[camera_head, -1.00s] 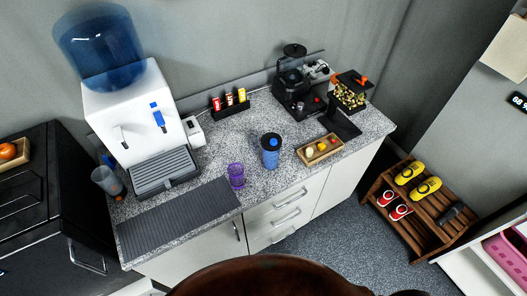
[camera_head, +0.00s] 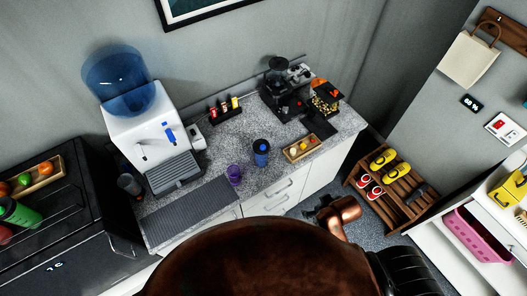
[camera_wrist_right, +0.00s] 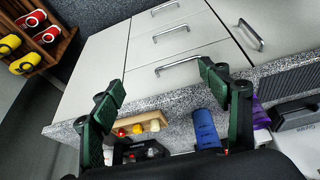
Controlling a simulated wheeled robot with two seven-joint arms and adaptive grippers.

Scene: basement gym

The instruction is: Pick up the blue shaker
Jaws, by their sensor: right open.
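The blue shaker (camera_head: 261,153) stands upright on the speckled counter (camera_head: 232,140), near its front edge and right of a purple cup (camera_head: 234,175). It has a dark lid with a blue spot on top. My right gripper (camera_head: 322,208) is in front of the counter, to the lower right of the shaker and apart from it. In the right wrist view the green-padded fingers (camera_wrist_right: 160,82) are spread and empty. The shaker (camera_wrist_right: 205,128) shows there beside the right-hand finger, its lower end cut off by the gripper body. My left gripper is not in view.
A wooden tray of small items (camera_head: 302,148) sits right of the shaker. A coffee machine (camera_head: 287,88) and water dispenser (camera_head: 145,130) stand behind. A shoe rack (camera_head: 392,192) is on the floor at right. Drawers (camera_head: 280,197) front the counter.

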